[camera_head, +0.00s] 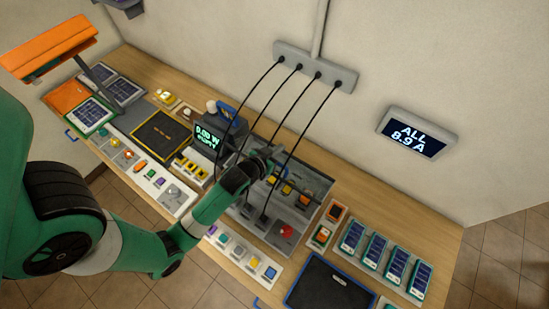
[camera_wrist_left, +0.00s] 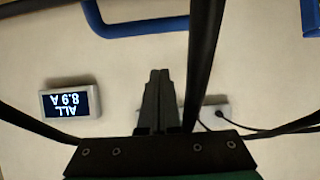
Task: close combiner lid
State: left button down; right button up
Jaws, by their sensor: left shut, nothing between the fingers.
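The grey combiner box (camera_head: 318,187) stands open in the middle of the bench in the head view, with black cables running down into it. Orange and yellow parts and a red knob (camera_head: 286,231) show inside it. I cannot clearly tell the lid from the box body. My left gripper (camera_head: 268,164) is over the back left part of the box, and the arm hides some of it. In the left wrist view the fingers (camera_wrist_left: 160,74) are together with nothing between them. A blue bar (camera_wrist_left: 140,27) crosses above them in that picture; contact is not visible.
Several black cables hang from a grey wall strip (camera_head: 315,66) close around my gripper. A dark unit reading 0.00 W EMPTY (camera_head: 208,139) stands left of the box. Small solar panels (camera_head: 374,250) and a black tray (camera_head: 330,288) lie to the right. A wall display (camera_head: 417,133) reads ALL 8.9 A.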

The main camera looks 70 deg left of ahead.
pick_arm(q)
jog(key=shift+s+d+f, duration=0.35)
jog(key=shift+s+f, duration=0.2)
jog(key=shift+f, duration=0.2)
jog(key=shift+s+d+f, duration=0.35)
jog(key=shift+s+f, duration=0.15)
jog(key=shift+f, duration=0.2)
jog(key=shift+f, duration=0.1)
